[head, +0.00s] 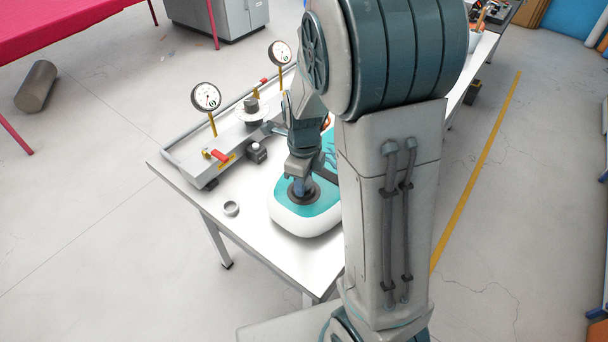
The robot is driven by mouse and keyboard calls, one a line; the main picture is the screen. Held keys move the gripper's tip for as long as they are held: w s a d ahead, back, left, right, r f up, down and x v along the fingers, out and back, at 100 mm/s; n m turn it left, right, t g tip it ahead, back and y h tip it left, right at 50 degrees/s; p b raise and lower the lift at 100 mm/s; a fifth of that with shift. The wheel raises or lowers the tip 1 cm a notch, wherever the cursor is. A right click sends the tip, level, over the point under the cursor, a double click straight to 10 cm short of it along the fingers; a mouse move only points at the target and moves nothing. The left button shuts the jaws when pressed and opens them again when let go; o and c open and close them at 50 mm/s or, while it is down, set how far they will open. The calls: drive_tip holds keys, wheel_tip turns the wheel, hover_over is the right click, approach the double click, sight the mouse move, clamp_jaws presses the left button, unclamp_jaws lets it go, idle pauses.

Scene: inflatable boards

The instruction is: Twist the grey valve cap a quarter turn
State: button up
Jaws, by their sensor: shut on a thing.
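The teal and white inflatable board (306,226) lies on the white table, partly hidden behind my arm. A dark round valve ring (316,198) is set in its near end. My gripper (301,189) points down over this ring, with its fingertips at the ring's middle. It is shut on the grey valve cap there, which is mostly hidden by the fingers. How far the cap is turned cannot be made out.
A small grey ring (231,208) lies loose on the table (262,236), left of the board. A grey fixture (196,166) with two dial gauges (206,97) and red-handled valves (220,155) stands behind it. The table's front left corner is clear.

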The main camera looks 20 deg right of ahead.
drive_tip(key=o, duration=1)
wheel_tip(320, 180, up, 14)
drive_tip(key=s+n+t, duration=0.1)
drive_tip(key=s+n, duration=0.3)
drive_tip(key=n, duration=0.4)
drive_tip(key=s+n+t, duration=0.1)
drive_tip(key=s+n, duration=0.4)
drive_tip(key=n, duration=0.4)
drive_tip(key=s+n+t, duration=0.1)
drive_tip(key=s+n, duration=0.4)
drive_tip(key=n, duration=0.3)
drive_tip(key=shift+s+f+n, duration=0.2)
drive_tip(key=shift+n, duration=0.2)
